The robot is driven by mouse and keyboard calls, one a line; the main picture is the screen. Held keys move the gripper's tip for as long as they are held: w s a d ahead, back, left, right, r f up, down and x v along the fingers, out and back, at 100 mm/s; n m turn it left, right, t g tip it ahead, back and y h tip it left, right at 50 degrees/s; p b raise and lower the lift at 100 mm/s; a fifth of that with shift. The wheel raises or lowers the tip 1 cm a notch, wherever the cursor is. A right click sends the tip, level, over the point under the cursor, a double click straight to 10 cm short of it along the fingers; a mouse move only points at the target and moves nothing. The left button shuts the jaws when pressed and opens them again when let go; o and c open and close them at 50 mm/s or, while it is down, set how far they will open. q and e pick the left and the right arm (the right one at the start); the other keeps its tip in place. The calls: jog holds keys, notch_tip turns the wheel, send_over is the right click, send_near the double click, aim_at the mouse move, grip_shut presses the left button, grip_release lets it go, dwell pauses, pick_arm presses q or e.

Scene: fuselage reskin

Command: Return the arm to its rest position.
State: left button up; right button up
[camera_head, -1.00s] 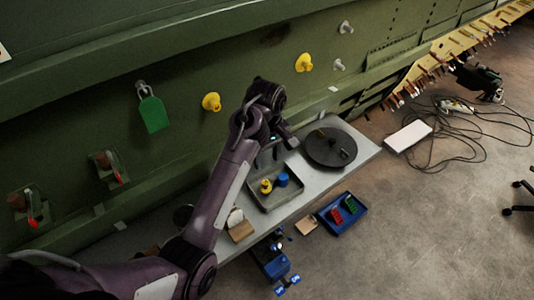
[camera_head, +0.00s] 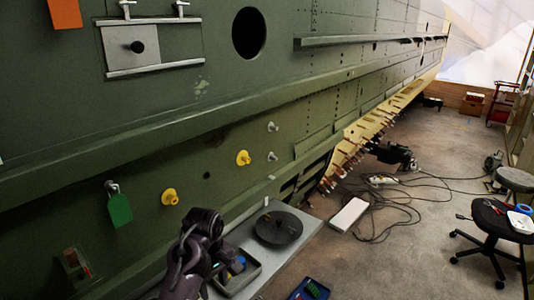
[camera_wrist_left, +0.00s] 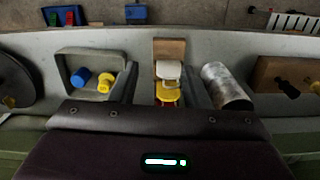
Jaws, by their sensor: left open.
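My left arm, dark purple, comes in at the bottom of the head view. Its gripper (camera_head: 216,264) hangs over the grey bench (camera_head: 290,248), beside the grey tray (camera_head: 252,275). In the left wrist view the two fingers of the gripper (camera_wrist_left: 163,88) stand apart with nothing held. A wooden block (camera_wrist_left: 170,48) with a white and yellow item (camera_wrist_left: 168,82) shows between them, on the bench below. My right gripper is not in view.
The tray holds a blue piece (camera_wrist_left: 80,79) and a yellow piece (camera_wrist_left: 105,82). A black round disc (camera_head: 279,228) lies on the bench. The green fuselage wall (camera_head: 240,110) rises behind, with yellow knobs and a green tag (camera_head: 119,211). Cables and a stool stand on the floor at right.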

pick_arm(q)
jog(key=s+a+f+m+t, duration=0.25)
jog(key=s+m, duration=0.35)
jog(key=s, duration=0.6)
jog(key=s+a+f+m+t, duration=0.1)
jog(key=s+a+m, duration=0.35)
jog(key=s, duration=0.65)
notch_tip(320, 180, down, 38)
jog(key=s+r+g+b, duration=0.1)
jog(key=s+b, duration=0.1)
jog(key=b, duration=0.6)
jog(key=s+a+f+b, duration=0.1)
jog(key=s+f+b, duration=0.2)
jog(key=s+f, duration=0.6)
jog(key=s+a+f+m+g+b, duration=0.1)
jog(key=s+a+f+b, duration=0.1)
jog(key=s+f, duration=0.8)
notch_tip(320, 180, down, 6)
jog(key=shift+s+f+b, duration=0.1)
jog(key=shift+s+b, duration=0.1)
jog(key=shift+b, duration=0.6)
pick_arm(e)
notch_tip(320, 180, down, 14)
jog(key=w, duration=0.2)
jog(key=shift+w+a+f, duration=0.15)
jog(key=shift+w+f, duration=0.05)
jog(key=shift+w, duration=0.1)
